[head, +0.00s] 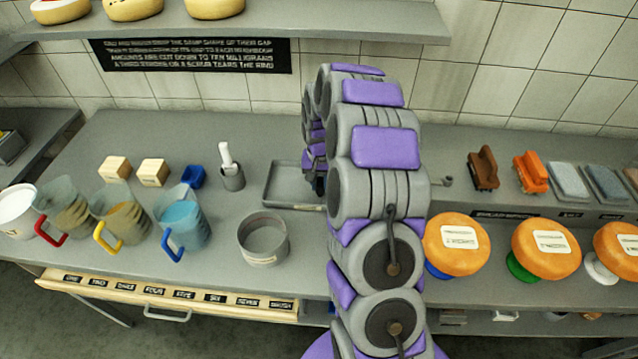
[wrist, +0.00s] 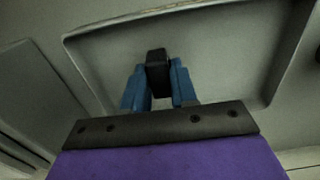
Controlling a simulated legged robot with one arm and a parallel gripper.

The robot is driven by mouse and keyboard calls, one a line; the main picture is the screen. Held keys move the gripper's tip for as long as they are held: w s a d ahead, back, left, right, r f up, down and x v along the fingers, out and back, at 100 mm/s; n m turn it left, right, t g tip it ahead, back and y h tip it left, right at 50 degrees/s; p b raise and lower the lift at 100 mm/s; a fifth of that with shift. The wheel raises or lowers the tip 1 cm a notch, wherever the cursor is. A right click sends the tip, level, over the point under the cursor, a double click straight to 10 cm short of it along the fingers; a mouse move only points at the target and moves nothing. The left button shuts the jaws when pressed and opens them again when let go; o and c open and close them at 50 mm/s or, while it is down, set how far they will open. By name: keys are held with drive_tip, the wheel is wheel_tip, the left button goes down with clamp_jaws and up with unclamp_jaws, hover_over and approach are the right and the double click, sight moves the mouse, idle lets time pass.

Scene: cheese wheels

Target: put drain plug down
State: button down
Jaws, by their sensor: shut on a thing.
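My gripper (wrist: 159,88) shows in the wrist view with its two blue fingers shut on a small black drain plug (wrist: 157,68). The plug is upright between the fingertips. Behind it in that view is the grey shallow tray (wrist: 100,52) with a raised rim. Whether the plug touches the tray floor I cannot tell. In the head view the tray (head: 283,187) lies on the counter just left of my arm. There my arm hides the tray's right part and most of my gripper, and I cannot make out the plug.
A grey round pot (head: 263,240) stands in front of the tray. A grey cup with a white-handled tool (head: 230,172) and a blue block (head: 193,177) are left of it. Jugs (head: 182,220) stand further left. Orange cheese wheels (head: 456,244) and brushes (head: 483,168) are right of my arm.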

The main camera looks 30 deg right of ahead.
sight(320, 182)
drive_tip(key=shift+d, duration=0.3)
drive_tip(key=shift+a, duration=0.15)
drive_tip(key=c, duration=1.2)
unclamp_jaws()
drive_tip(key=shift+a, duration=0.2)
drive_tip(key=o, duration=0.3)
drive_tip(key=shift+a, duration=0.35)
drive_tip(key=shift+d+r, duration=0.1)
drive_tip(key=shift+d, duration=0.3)
drive_tip(key=shift+d+r, duration=0.1)
drive_tip(key=shift+r, duration=0.1)
wheel_tip(320, 182, up, 12)
drive_tip(key=f+p, duration=0.1)
drive_tip(key=p, duration=0.2)
drive_tip(key=s+a+r+n, duration=0.4)
drive_tip(key=s+a+r, duration=0.5)
drive_tip(key=s+a, duration=0.45)
drive_tip(key=s+a+n, duration=0.1)
drive_tip(key=s, duration=0.6)
drive_tip(key=s+a+n+g, duration=0.1)
drive_tip(key=s+a, duration=0.1)
drive_tip(key=s, duration=0.6)
drive_tip(key=s+a, duration=0.1)
drive_tip(key=s, duration=0.7)
drive_tip(key=shift+s+a+r+n+g, duration=0.1)
drive_tip(key=shift+a+r+n+g, duration=0.1)
drive_tip(key=shift+a+n+g, duration=0.2)
